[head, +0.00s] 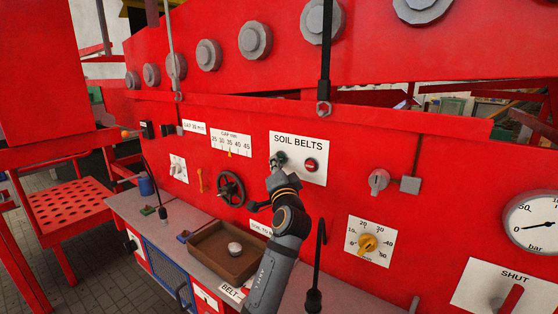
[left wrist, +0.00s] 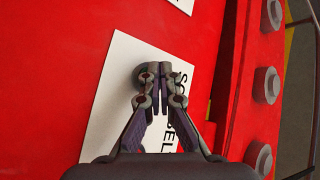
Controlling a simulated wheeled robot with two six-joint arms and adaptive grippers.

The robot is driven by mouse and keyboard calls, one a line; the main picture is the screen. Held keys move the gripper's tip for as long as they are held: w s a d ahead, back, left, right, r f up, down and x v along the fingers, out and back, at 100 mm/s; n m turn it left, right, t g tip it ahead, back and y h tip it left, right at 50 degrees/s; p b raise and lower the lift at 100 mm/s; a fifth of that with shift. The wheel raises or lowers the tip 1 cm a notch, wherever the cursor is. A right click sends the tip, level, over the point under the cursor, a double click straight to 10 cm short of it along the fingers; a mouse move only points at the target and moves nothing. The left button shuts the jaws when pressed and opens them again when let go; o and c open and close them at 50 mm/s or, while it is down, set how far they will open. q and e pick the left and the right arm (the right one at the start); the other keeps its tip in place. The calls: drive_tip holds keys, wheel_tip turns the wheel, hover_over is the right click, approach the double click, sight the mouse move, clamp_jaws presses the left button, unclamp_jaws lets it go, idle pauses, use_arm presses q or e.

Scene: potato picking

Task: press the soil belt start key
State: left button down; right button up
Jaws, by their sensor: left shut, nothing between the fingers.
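The white SOIL BELTS plate (head: 314,176) is fixed to the red machine front in the head view. A red key (head: 310,164) shows on its right side. A dark greenish key (head: 281,157) shows at its upper left, partly hidden by my left gripper (head: 275,162). My left gripper is shut and empty, its fingertips at or very near that key; I cannot tell whether they touch. In the left wrist view the shut fingers (left wrist: 158,72) lie over the plate (left wrist: 112,95), with a dark round edge of a key (left wrist: 140,73) just beside the tips. My right gripper is not seen.
A grey shelf below holds a brown tray (head: 207,262) with a round pale object (head: 234,249). A black handwheel (head: 230,189), a yellow knob (head: 367,243), a grey lever (head: 378,181) and a pressure gauge (head: 533,223) sit on the red panel. A black hanging rod (head: 325,60) stands in front.

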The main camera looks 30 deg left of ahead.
use_arm(q)
drive_tip(key=shift+w, duration=0.15)
idle(0.5)
drive_tip(key=shift+s, duration=0.85)
drive_tip(key=s, duration=0.3)
drive_tip(key=s+p, duration=0.1)
drive_tip(key=s, duration=0.1)
drive_tip(key=shift+a, duration=0.25)
idle(0.5)
